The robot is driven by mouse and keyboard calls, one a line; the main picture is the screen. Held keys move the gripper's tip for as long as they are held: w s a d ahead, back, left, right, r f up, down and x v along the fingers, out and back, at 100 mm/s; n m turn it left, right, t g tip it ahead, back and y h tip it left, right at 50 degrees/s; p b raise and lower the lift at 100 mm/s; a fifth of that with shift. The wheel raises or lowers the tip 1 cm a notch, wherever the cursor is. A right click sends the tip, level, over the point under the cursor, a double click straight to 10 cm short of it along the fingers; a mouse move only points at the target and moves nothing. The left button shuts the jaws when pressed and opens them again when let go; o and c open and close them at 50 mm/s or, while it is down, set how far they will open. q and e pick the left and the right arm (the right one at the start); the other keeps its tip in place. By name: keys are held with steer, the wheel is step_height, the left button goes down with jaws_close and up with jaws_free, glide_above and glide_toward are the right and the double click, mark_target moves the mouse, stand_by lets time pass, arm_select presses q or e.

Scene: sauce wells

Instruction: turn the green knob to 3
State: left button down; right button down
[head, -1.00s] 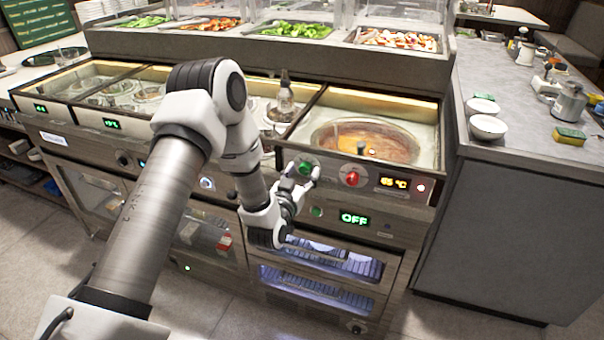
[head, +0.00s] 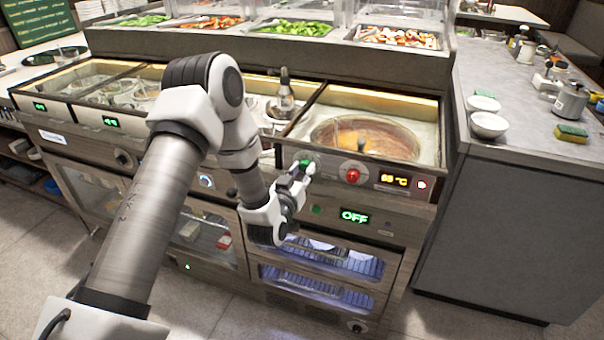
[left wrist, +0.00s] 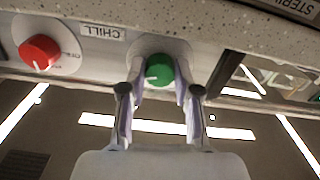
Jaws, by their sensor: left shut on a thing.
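The green knob (head: 304,164) sits on the front panel of the counter, left of a red knob (head: 352,175). My left gripper (head: 301,178) is at the green knob, its fingers closed on its sides. In the left wrist view the green knob (left wrist: 159,70) shows between the two fingertips (left wrist: 160,86), with a white pointer mark on its face. The red knob (left wrist: 39,52) also shows there, at the left. The dial numbers around the green knob cannot be read. My right gripper is not in view.
A display reading 68 °C (head: 394,180) is right of the red knob. A green OFF display (head: 355,216) and a small green button (head: 317,209) lie below. A sauce well (head: 366,137) is open above the panel. A grey side counter (head: 520,160) stands at the right.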

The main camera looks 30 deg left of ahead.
arm_select(q)
steer(key=n+b, duration=0.4)
steer(key=n, duration=0.3)
steer(key=shift+f, duration=0.1)
steer(key=n+b, duration=0.3)
steer(key=n, duration=0.1)
steer(key=shift+r+n+b, duration=0.2)
steer(key=shift+n+b, duration=0.6)
steer(key=shift+n, duration=0.7)
steer(key=c, duration=0.8)
jaws_free()
